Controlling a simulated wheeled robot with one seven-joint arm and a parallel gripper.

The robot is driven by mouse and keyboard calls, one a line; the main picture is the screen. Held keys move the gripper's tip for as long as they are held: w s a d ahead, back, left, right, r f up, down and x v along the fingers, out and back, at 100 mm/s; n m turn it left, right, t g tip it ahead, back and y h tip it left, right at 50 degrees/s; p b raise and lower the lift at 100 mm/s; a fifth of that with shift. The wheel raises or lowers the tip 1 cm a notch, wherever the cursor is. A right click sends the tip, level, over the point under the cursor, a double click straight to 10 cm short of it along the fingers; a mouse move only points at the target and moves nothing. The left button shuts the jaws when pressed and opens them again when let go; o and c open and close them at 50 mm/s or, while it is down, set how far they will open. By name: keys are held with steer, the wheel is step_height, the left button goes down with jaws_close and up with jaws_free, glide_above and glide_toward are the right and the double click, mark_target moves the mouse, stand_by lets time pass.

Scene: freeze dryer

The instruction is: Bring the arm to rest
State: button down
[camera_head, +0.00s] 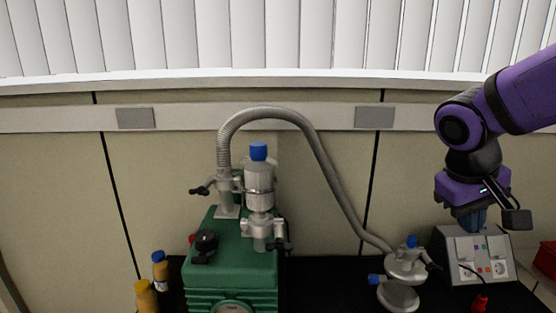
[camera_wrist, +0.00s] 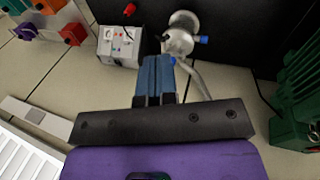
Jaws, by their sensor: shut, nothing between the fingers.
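My purple arm reaches in from the right in the head view, and my gripper (camera_head: 471,217) points down in front of the grey socket box (camera_head: 450,250). In the wrist view my gripper (camera_wrist: 156,62) shows blue fingers close together with nothing between them. The fingertips lie in front of the space between the socket box and the metal trap in that picture. Whether they touch anything cannot be told, but nothing is held.
A green pump (camera_head: 232,270) with metal valves stands at the middle of the black bench. A ribbed hose (camera_head: 325,165) arches from it to a metal trap (camera_head: 399,297) with blue knobs. A red item (camera_head: 546,259) is at far right.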

steer(key=s+a+r+m+t+y, duration=0.1)
steer(key=s+r+t+y, duration=0.2)
steer(key=s, duration=0.7)
steer(key=shift+a+r+t+y, duration=0.3)
steer(key=shift+r+t, duration=0.4)
steer(key=shift+r, duration=0.5)
